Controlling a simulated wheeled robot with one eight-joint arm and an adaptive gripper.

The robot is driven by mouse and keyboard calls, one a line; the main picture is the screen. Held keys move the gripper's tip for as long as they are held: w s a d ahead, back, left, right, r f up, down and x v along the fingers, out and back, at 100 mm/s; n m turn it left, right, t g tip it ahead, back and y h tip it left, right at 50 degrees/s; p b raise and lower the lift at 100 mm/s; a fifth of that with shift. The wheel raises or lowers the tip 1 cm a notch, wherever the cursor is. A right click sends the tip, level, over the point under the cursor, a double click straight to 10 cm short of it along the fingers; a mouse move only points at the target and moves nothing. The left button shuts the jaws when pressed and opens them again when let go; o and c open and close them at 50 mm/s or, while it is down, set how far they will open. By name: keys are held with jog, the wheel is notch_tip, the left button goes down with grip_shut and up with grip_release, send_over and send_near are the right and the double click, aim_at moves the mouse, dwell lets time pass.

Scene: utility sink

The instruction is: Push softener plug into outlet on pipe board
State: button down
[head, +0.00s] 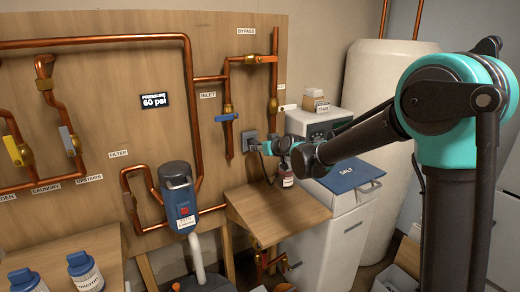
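The grey outlet (250,139) is on the wooden pipe board, right of the blue-handled valve. My gripper (262,147) is at the outlet's right side, with its fingertips pointing left at it. The softener plug is hard to make out; the fingers and the small scale hide it. A thin dark cord (266,172) hangs just below the fingertips. I cannot tell whether the fingers are closed on the plug, or whether it touches the outlet. My arm reaches in from the right.
Copper pipes and valves surround the outlet, including the blue-handled valve (227,117).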

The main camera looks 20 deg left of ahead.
jog(key=shift+w+a, duration=0.55)
jog(key=shift+a, duration=0.1)
jog(key=c, duration=1.1)
grip_release()
jog(key=v, duration=1.2)
